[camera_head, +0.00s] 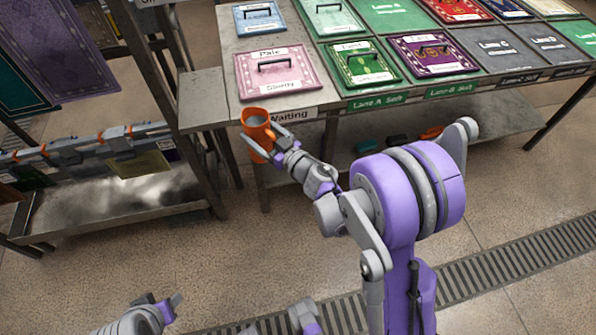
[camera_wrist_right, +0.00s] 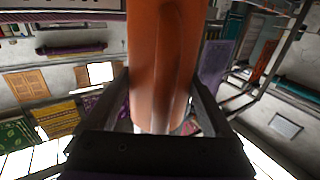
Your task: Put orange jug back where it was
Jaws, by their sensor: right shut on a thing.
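The orange jug (camera_head: 257,133) is held upright beside the front left corner of the table, its open top near the tabletop's height. My right gripper (camera_head: 264,146) is shut on it, with fingers on both sides of its body. In the right wrist view the jug (camera_wrist_right: 165,65) fills the middle between the two dark fingers (camera_wrist_right: 165,108); its top is cut off there. My left gripper (camera_head: 165,300) is low at the bottom left, away from the jug, with its fingers apart and nothing seen between them.
The metal table (camera_head: 222,75) carries several small rug samples with handles, and a "Waiting" label (camera_head: 293,115) on its front edge. A small side shelf (camera_head: 203,98) adjoins it at left. A rack with hanging rugs (camera_head: 85,160) stands further left. The front floor has a drain grate (camera_head: 490,282).

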